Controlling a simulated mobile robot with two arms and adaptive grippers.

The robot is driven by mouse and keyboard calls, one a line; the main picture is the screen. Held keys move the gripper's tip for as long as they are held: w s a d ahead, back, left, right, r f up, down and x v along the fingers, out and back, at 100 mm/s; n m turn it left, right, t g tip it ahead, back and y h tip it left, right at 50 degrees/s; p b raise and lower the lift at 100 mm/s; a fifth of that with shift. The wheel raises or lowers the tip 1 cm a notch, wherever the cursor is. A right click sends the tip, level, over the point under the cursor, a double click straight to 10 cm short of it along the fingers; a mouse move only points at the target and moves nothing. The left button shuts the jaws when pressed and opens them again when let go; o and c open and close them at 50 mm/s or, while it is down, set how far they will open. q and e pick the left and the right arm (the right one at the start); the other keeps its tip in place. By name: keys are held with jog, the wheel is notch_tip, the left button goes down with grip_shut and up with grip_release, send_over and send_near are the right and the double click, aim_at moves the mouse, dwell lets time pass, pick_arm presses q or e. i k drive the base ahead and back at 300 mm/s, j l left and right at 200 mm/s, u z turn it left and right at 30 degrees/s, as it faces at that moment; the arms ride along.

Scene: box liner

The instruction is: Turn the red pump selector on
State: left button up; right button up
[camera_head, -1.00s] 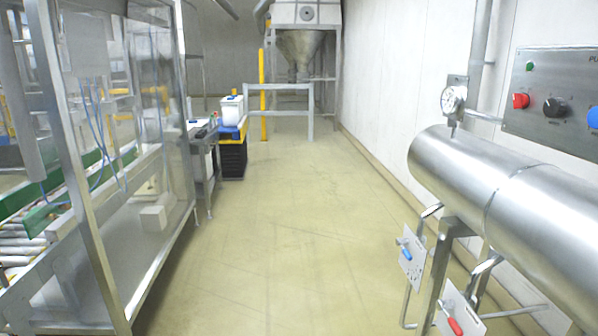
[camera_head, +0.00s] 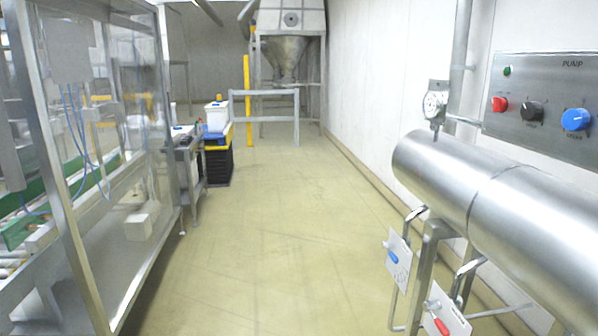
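The red pump selector (camera_head: 499,104) is a small red knob at the left end of a grey metal panel (camera_head: 540,75) marked "PUMP" on the right wall. A black knob (camera_head: 531,111) and a larger blue knob (camera_head: 576,119) sit to its right. A small green button or light (camera_head: 507,71) is above the red knob. The red knob's exact setting is too small to tell. Neither of my grippers shows in the head view.
A large steel cylinder (camera_head: 520,200) with a gauge (camera_head: 435,104) stands below the panel. Plates with a blue handle (camera_head: 392,257) and a red handle (camera_head: 441,327) are below it. A glazed metal frame (camera_head: 70,180) lines the left. The floor (camera_head: 260,240) between is clear.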

aim_at(499, 105)
jog(key=z, duration=0.45)
jog(key=i+z, duration=0.1)
jog(key=z, duration=0.85)
jog(key=i+z, duration=0.1)
jog(key=z, duration=0.85)
jog(key=j+z, duration=0.3)
jog(key=j, duration=0.15)
jog(key=j+z, duration=0.3)
jog(key=j, duration=0.2)
jog(key=j+z, duration=0.3)
jog(key=j, duration=0.15)
jog(key=k+j+z, duration=0.25)
jog(key=j, duration=0.2)
jog(key=j+z, duration=0.3)
jog(key=j, duration=0.15)
